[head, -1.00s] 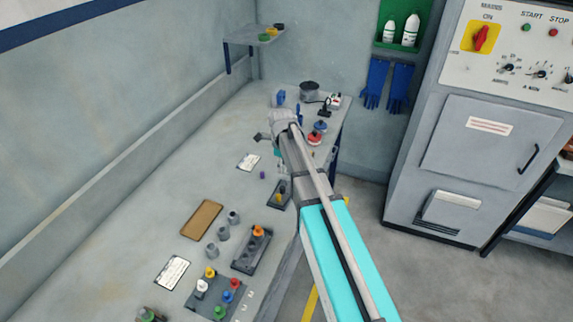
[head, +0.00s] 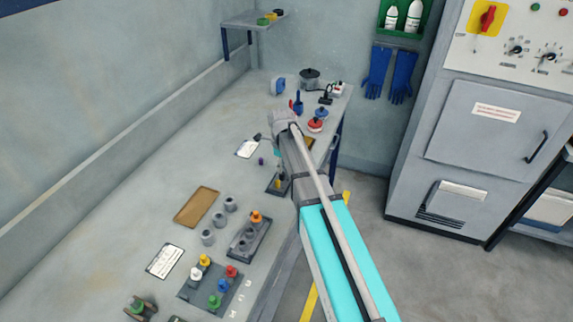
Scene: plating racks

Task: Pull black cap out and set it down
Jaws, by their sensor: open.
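My gripper (head: 268,135) is over the far half of the grey bench, seen from behind along the arm. One dark finger sticks out at its left; the rest is hidden by the wrist. It appears open, with nothing visible in it. I cannot single out the task's black cap for sure. A small dark cap (head: 279,12) lies on the raised corner shelf, beside a yellow and a green one, well away from my gripper. A dark holder (head: 273,186) with a yellow-tipped piece stands below my wrist, partly covered by the arm.
A plate (head: 190,293) with several coloured caps, a rack (head: 238,250) with an orange cap, grey cylinders (head: 208,237) and a brown tray (head: 185,215) stand nearer. The bench's left side is clear.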

